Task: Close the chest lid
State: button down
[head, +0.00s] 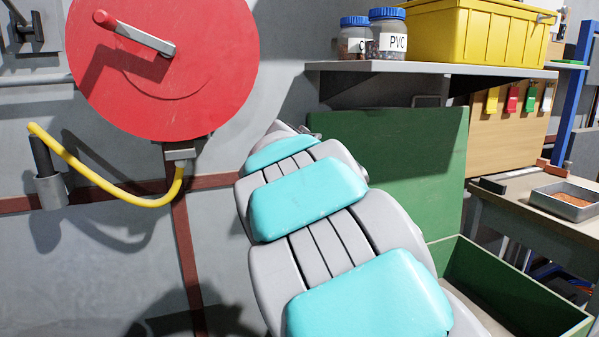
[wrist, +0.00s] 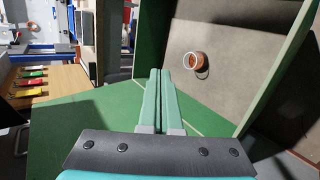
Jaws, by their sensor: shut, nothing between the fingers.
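The chest (head: 515,285) is green and stands at the lower right in the head view, partly hidden by my arm. Its green lid (head: 415,165) is open and stands raised at the back, below the shelf. In the wrist view the chest's inside shows a grey-brown surface between green walls (wrist: 148,35). A small round copper-coloured item (wrist: 194,61) is inside it. My gripper (wrist: 160,72) is shut and empty, its teal fingers side by side in front of green panelling. Whether they touch it I cannot tell. In the head view my arm hides the gripper.
A shelf (head: 440,69) above the lid holds a yellow bin (head: 475,35) and jars (head: 388,38). A workbench (head: 545,210) with a metal tray (head: 570,200) stands at the right. A red disc (head: 200,70) and a yellow hose (head: 100,180) are on the left wall.

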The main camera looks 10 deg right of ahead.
jog(key=w+a+r+n+t+h, duration=0.1)
jog(key=w+a+r+h, duration=0.15)
jog(key=w, duration=0.55)
jog(key=w+a+r+n+t+h+b, duration=0.3)
jog(key=w+a+t, duration=0.4)
jog(key=w+a, duration=1.1)
jog(key=x, duration=0.7)
jog(key=shift+d+f+n+y+p, duration=0.15)
jog(key=shift+d+n+y+p, duration=0.05)
jog(key=shift+n+y+p, duration=0.2)
jog(key=shift+s+b, duration=0.2)
jog(key=shift+b, duration=0.1)
